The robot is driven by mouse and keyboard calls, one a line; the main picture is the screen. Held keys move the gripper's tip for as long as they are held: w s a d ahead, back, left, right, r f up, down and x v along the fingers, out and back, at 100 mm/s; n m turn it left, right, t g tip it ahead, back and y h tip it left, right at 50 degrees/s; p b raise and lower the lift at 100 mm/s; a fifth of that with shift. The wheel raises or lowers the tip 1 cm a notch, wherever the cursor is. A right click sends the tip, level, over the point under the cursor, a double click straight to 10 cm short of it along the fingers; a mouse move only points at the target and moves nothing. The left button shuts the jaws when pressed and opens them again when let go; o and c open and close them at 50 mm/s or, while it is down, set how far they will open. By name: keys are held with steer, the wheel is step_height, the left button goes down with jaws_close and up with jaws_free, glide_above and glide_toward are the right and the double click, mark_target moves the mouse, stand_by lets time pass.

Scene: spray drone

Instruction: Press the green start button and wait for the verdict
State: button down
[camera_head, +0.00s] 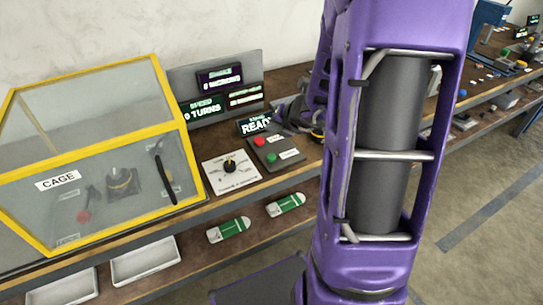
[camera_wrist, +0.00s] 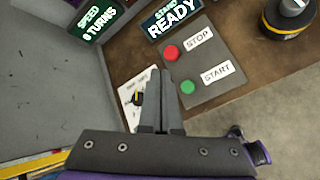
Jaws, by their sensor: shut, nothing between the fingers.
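The green start button (camera_wrist: 188,87) sits on a grey panel (camera_wrist: 213,98) beside a white START label, and it also shows in the head view (camera_head: 271,157). A red stop button (camera_wrist: 171,53) is above it on the same panel, by a STOP label. My gripper (camera_wrist: 158,75) is shut and empty, its fingertips to the left of the green button in the wrist view; whether they touch the panel I cannot tell. A display (camera_wrist: 171,17) behind the panel reads READY.
A yellow-framed clear cage (camera_head: 165,105) stands left on the bench. A white dial plate (camera_head: 218,184) with a black knob lies left of the button panel. Displays (camera_head: 203,107) stand behind, one reading 0 TURNS. A dark cylinder with a yellow band (camera_wrist: 287,18) stands right of the panel.

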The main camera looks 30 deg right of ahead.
mark_target(273, 159)
step_height(273, 159, down, 8)
steer(key=b, duration=0.5)
steer(key=shift+b, duration=0.3)
stand_by(1.6)
steer(key=shift+f+b, duration=0.4)
steer(key=shift+b, duration=0.05)
